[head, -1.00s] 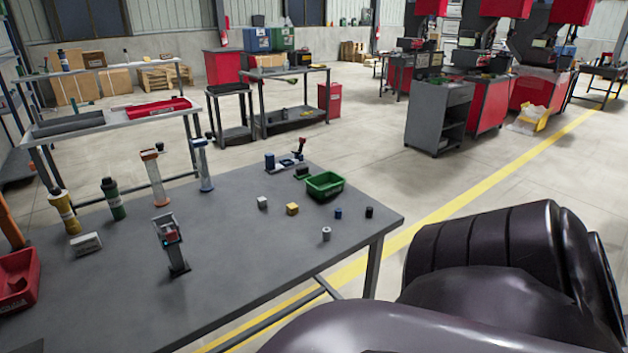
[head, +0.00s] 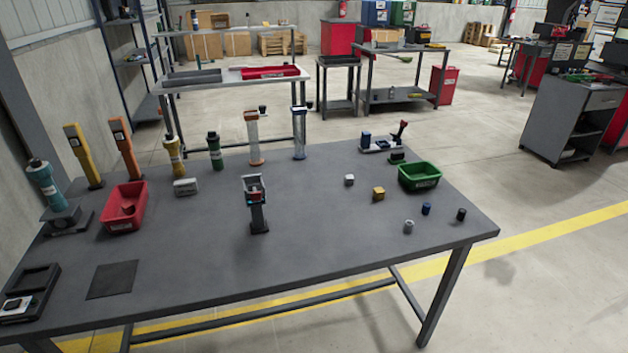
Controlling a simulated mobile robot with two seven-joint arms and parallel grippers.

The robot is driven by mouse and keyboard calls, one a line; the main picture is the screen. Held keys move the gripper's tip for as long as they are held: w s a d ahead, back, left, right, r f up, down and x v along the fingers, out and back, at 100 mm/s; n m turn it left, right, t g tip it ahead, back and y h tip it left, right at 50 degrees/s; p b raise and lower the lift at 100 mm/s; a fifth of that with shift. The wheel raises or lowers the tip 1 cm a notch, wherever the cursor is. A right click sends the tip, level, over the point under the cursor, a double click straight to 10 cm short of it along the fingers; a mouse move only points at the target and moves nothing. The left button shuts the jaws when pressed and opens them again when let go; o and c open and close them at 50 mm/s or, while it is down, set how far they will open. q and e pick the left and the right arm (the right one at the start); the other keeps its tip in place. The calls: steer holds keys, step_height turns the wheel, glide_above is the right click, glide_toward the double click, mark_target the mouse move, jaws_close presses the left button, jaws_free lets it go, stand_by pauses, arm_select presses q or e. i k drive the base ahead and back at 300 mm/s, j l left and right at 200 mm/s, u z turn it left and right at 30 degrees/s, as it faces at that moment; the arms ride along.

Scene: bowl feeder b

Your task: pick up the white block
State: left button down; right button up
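The white block (head: 349,180) is a small pale cube in the head view. It sits on the grey table (head: 310,246), right of the table's middle. A yellow block (head: 378,193) lies just to its right and nearer to me. Nothing covers the white block. Neither of my grippers is in view.
A green bin (head: 420,176) stands right of the blocks, with a blue cylinder (head: 426,209) and a black cylinder (head: 461,214) in front. A dark stand (head: 257,207) rises left of the white block. A red bin (head: 124,207) is at left. The table's front middle is clear.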

mark_target(349, 179)
steer(key=z, duration=1.25)
steer(key=i+l+z, duration=0.15)
steer(key=i+z, duration=1.1)
steer(key=i, duration=0.75)
steer(key=i+u, duration=0.2)
steer(key=i, duration=0.4)
steer(key=i+l+u, duration=0.15)
steer(key=i, duration=0.5)
steer(key=i+u, duration=0.2)
steer(key=u, duration=0.2)
steer(key=i+u, duration=0.25)
steer(key=u, duration=0.15)
steer(key=i+u, duration=0.2)
steer(key=u, duration=0.2)
steer(key=i+j+u, duration=0.1)
steer(key=i+u, duration=0.15)
steer(key=u, duration=0.15)
steer(key=i+u, duration=0.5)
steer(key=u, duration=0.25)
steer(key=i+u, duration=0.25)
steer(key=i, duration=1.05)
